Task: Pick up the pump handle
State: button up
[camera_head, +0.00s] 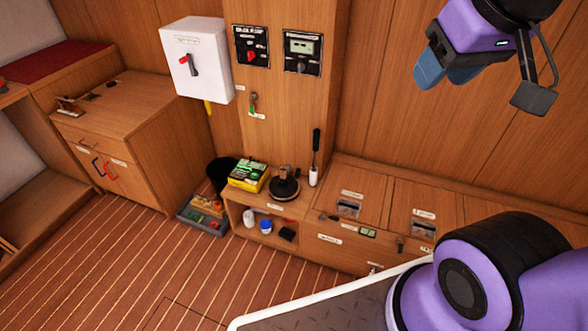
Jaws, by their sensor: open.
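A slim upright piece with a black grip and a pale lower end, which looks like the pump handle (316,150), stands against the wooden wall at the right end of a small shelf unit. Its lower end appears to sit in or on a white piece; how it is held there is too small to tell. My gripper (488,84) is at the upper right, open and empty, well apart from the handle and to its right.
A round black fitting (285,188) and a yellow-green box (248,175) sit on the shelf unit left of the handle. A low locker top (372,190) with latches runs to the right. A white switch box (197,58) and two panels are on the wall. The plank floor (110,265) at left is mostly clear.

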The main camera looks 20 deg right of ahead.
aim_at(316, 131)
jog(key=i+j+z, duration=0.1)
jog(key=z, duration=0.3)
jog(key=j+z, duration=0.15)
jog(key=z, duration=0.2)
jog(key=i+j+z, duration=0.1)
jog(key=j, duration=0.3)
jog(key=i+j+z, duration=0.1)
jog(key=j, duration=0.35)
jog(key=i+j+z, duration=0.1)
jog(key=i+j, duration=0.15)
jog(key=j, duration=0.2)
jog(key=i+j+z, duration=0.1)
jog(key=j, duration=0.35)
jog(key=i+j+z, duration=0.1)
jog(key=j, duration=0.35)
